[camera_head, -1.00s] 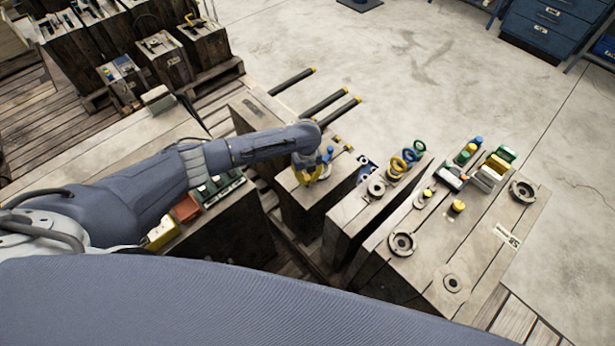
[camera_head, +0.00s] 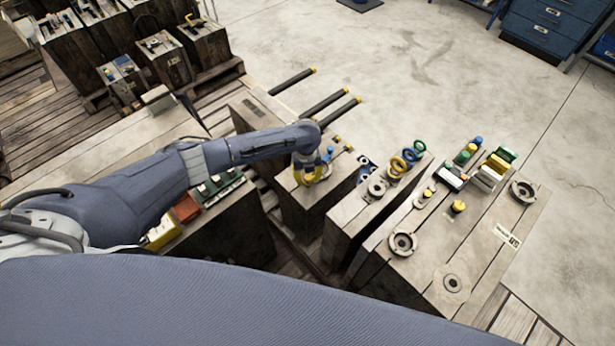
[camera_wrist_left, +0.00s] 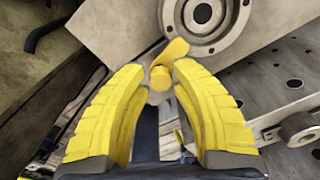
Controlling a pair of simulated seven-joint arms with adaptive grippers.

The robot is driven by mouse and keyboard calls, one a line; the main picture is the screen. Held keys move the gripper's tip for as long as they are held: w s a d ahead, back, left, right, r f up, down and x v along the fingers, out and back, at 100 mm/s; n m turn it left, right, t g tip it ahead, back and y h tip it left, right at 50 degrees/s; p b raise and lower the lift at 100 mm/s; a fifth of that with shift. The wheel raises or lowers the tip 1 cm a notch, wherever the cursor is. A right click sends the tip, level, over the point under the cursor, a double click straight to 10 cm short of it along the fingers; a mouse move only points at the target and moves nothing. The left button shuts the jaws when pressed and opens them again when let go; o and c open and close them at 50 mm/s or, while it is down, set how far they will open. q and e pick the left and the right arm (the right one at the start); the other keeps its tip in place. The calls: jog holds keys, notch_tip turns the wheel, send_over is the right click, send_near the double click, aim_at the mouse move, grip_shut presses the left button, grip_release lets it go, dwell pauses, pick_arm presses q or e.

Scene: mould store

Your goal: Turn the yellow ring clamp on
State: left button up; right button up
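In the left wrist view a small yellow part with a rounded lever end and a short round knob (camera_wrist_left: 160,78) lies between my fingertips, beside a grey metal ring on a block. I take it for the yellow ring clamp. My left gripper (camera_wrist_left: 159,66) has its two yellow fingers apart, one on each side of the part; contact cannot be made out. In the head view my left gripper (camera_head: 312,180) points down over the top of a block (camera_head: 302,200), and its fingers hide the clamp. My right gripper is not in view.
To the right stands a block with blue, yellow and green rings (camera_head: 400,163). Further right is a wide block (camera_head: 455,240) with metal rings and coloured knobs. Dark rods (camera_head: 325,103) stick out behind my gripper. Concrete floor (camera_head: 420,70) lies clear beyond.

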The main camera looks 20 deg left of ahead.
aim_at(307, 178)
pick_arm(q)
jog(key=o, duration=0.4)
notch_tip(307, 178, up, 12)
dwell(0.7)
jog(key=shift+s+a, duration=0.1)
